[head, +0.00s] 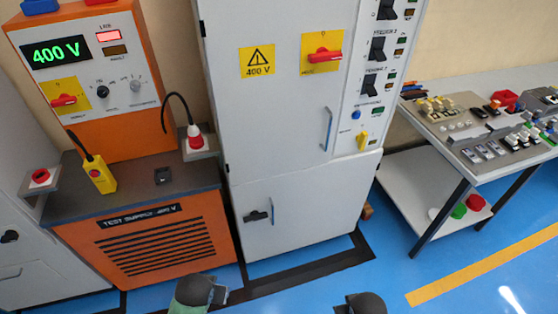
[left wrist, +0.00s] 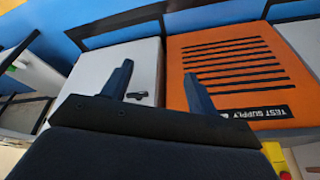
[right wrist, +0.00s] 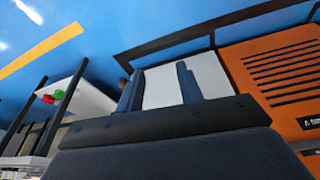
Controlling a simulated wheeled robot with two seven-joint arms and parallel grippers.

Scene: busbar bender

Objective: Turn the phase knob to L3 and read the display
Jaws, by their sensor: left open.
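The display (head: 56,51) on the orange test supply (head: 92,75) reads 400 V in green digits, at upper left in the head view. Below it are a black round knob (head: 102,91) and a grey knob (head: 135,86) with small marks around it. Their labels are too small to read, so I cannot tell which is the phase knob. My left gripper (left wrist: 158,70) shows in the left wrist view with its fingers apart and empty. My right gripper (right wrist: 160,70) shows in the right wrist view, also with fingers apart and empty. Neither touches the supply.
A red switch on a yellow plate (head: 64,101) sits left of the knobs. A grey cabinet (head: 290,120) stands right of the supply. A cluttered table (head: 445,155) is further right. Blue floor is open in front.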

